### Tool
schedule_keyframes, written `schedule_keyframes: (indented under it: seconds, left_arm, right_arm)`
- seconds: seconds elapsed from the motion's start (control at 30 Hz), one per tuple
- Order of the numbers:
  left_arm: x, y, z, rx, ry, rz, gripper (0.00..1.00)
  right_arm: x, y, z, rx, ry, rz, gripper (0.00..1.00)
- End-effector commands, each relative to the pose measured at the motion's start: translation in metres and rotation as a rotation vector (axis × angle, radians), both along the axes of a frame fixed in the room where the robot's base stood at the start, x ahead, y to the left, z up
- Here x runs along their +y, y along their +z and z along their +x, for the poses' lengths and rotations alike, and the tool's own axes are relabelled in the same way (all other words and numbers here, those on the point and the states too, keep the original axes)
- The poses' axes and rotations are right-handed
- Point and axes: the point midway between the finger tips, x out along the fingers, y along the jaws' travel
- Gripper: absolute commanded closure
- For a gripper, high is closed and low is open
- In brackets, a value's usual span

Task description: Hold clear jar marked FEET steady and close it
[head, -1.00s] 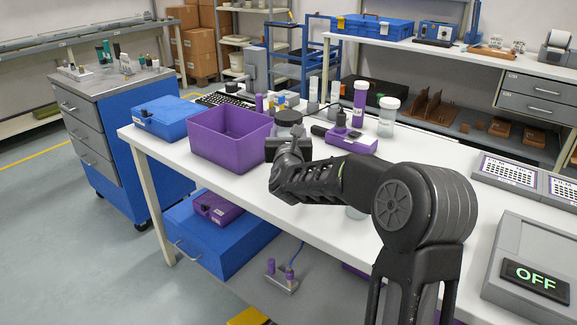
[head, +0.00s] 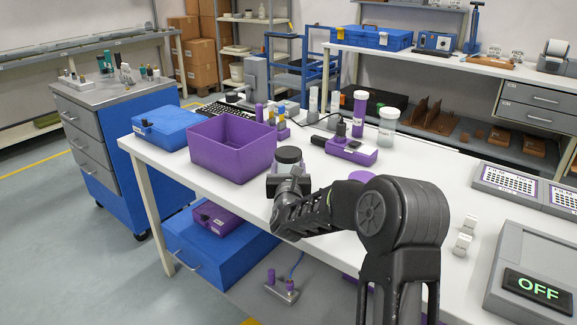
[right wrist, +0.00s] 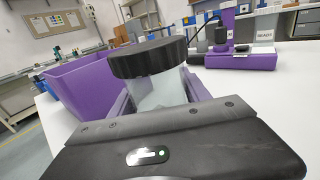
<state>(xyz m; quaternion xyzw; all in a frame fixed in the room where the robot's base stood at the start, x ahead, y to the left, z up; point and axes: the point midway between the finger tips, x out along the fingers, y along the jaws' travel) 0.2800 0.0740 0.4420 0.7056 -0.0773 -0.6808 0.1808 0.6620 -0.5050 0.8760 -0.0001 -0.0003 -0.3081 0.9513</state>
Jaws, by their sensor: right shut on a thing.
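A clear jar with a black lid (head: 288,155) stands beside the purple bin, near the table's front edge. In the right wrist view its black lid (right wrist: 147,57) sits on top of the clear body (right wrist: 152,92), looking slightly tilted in that picture. My right gripper (head: 287,181) is shut around the jar's body, below the lid; its purple fingers show on both sides in the wrist view. The jar's lower part is hidden by the gripper, so I cannot tell whether it touches the table. No FEET marking is readable. My left gripper is not in view.
The purple bin (head: 215,160) is left of the jar. A purple device (head: 352,150) and a clear white-lidded jar (head: 388,128) stand behind. A purple round top (head: 361,176) shows behind my forearm. Small white blocks (head: 463,238) and a grey OFF panel (head: 537,286) lie right.

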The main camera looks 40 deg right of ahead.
Motion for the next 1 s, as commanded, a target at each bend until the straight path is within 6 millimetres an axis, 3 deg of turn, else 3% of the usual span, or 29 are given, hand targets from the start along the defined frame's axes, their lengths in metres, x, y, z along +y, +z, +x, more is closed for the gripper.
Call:
schedule_keyframes:
  seconds: [0.3,0.33,0.5,0.6,1.0]
  left_arm:
    - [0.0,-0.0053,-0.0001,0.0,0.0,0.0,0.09]
    - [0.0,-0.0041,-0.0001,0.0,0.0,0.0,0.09]
    - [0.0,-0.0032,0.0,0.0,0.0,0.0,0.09]
    - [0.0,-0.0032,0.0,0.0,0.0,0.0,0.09]
    - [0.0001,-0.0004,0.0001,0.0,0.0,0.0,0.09]
  right_arm:
    - [-0.0003,-0.0023,-0.0001,-0.002,-0.001,-0.001,1.0]
    - [-0.0002,-0.0015,-0.0001,0.0,-0.001,0.0,0.43]
    - [-0.0002,-0.001,-0.0001,0.0,-0.001,0.0,0.29]
    - [-0.0002,-0.001,-0.0001,0.0,-0.001,0.0,0.23]
    - [0.002,0.0006,-0.0031,0.0,0.0,0.0,0.23]
